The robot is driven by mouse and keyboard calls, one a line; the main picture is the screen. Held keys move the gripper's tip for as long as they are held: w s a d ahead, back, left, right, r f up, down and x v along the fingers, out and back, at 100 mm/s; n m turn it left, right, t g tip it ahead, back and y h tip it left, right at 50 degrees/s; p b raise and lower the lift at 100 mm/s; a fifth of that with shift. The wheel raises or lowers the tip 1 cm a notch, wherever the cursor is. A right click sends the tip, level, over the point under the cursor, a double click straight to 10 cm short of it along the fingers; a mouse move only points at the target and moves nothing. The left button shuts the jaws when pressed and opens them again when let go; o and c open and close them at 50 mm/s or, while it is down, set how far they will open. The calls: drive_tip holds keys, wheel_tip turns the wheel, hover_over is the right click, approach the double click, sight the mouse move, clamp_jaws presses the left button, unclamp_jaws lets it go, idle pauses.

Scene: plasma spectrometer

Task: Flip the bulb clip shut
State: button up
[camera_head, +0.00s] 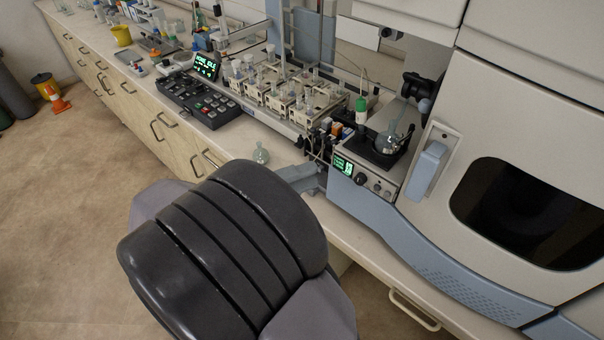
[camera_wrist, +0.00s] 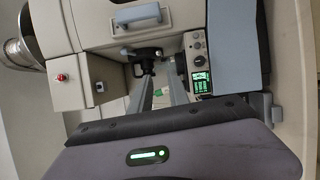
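A glass bulb (camera_head: 388,142) sits in a black holder (camera_head: 372,154) on the small instrument shelf beside the spectrometer. A black fitting (camera_head: 420,86) stands above and right of it. I cannot make out which dark part is the clip, or whether it is closed. In the wrist view, dark fittings (camera_wrist: 147,58) show just beyond the fingertips. My gripper (camera_wrist: 163,76) has two grey fingers spread apart, with nothing between them. In the head view, my dark arm hides much of the gripper; a grey-blue part of it reaches the bench edge left of the instrument's green display (camera_head: 343,165).
A second glass flask (camera_head: 261,155) stands on the bench left of my gripper. A sampler rack (camera_head: 290,95) with several vials and a black keypad (camera_head: 200,98) lie further left. The spectrometer's pale door with a blue-grey handle (camera_head: 427,168) rises at the right.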

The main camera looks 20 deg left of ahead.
clamp_jaws()
drive_tip(key=d+r+m+t+y, duration=0.15)
drive_tip(key=d+m, duration=0.35)
drive_tip(key=m, duration=1.2)
drive_tip(key=d+m+t+y, duration=0.1)
drive_tip(key=d+m+y, duration=0.25)
drive_tip(key=m, duration=1.25)
drive_tip(key=w+d+h+b, duration=0.1)
drive_tip(key=w+d+b, duration=0.2)
drive_tip(key=w, duration=0.6)
drive_tip(key=d, duration=0.2)
drive_tip(key=shift+w+d, duration=0.25)
drive_tip(key=shift+d, duration=0.1)
